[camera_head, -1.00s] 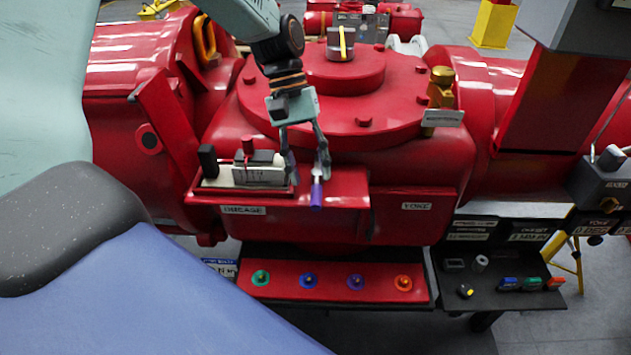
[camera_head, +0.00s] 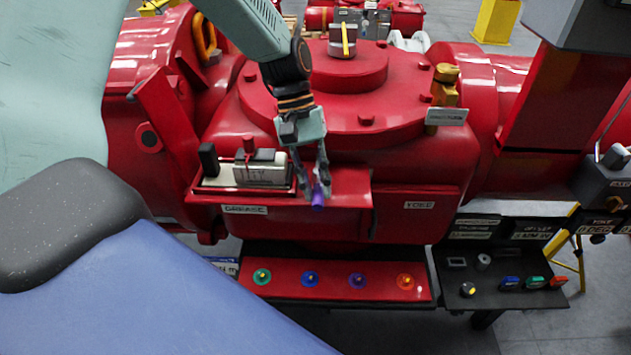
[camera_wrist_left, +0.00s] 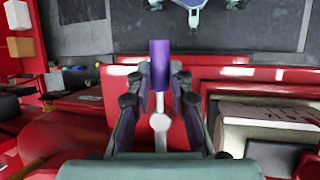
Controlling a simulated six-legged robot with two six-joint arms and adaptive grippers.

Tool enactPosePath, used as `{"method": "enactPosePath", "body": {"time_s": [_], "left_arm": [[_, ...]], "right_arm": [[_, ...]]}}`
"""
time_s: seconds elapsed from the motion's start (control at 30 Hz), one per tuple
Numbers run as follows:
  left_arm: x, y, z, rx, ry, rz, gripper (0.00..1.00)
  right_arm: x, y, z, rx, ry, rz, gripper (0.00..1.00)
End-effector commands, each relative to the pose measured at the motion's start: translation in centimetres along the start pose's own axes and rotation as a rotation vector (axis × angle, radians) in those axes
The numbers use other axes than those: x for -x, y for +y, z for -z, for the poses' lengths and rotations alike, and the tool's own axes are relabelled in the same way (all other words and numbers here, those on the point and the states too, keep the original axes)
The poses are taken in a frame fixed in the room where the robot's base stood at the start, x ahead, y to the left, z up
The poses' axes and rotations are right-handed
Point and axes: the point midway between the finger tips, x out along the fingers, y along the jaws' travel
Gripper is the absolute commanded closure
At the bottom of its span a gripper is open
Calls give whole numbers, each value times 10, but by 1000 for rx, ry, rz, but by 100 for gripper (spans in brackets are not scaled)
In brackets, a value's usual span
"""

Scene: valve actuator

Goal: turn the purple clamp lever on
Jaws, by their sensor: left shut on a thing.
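The purple clamp lever (camera_head: 317,198) shows below the tips of my left gripper (camera_head: 312,185), at the right end of the red shelf marked GREASE. In the left wrist view the lever (camera_wrist_left: 160,72) is a purple grip on a light metal stem with a round pivot. My left gripper (camera_wrist_left: 160,98) is shut on the lever, with one finger on each side of it. The fingers hide part of the lever in the head view. My right gripper is not in view.
A grey and white block with a red knob (camera_head: 248,160) sits on the shelf left of the gripper. Below is a red panel with green, blue, purple and orange knobs (camera_head: 333,285). A dark tray (camera_head: 510,300) with small parts is at the lower right.

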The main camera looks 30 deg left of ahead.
Motion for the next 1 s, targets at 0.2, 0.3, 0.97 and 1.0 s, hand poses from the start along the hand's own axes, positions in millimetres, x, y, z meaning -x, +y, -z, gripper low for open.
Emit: {"method": "enactPosePath", "body": {"time_s": [0.2,0.3,0.97,1.0], "left_arm": [[0,-1,-2,-2,-6,3,100],[0,-1,-2,-1,-8,3,100],[-4,7,-2,11,-6,0,100],[-5,10,-2,14,-5,0,100]], "right_arm": [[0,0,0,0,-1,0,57],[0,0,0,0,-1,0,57],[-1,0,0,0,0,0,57],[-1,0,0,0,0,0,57]]}}
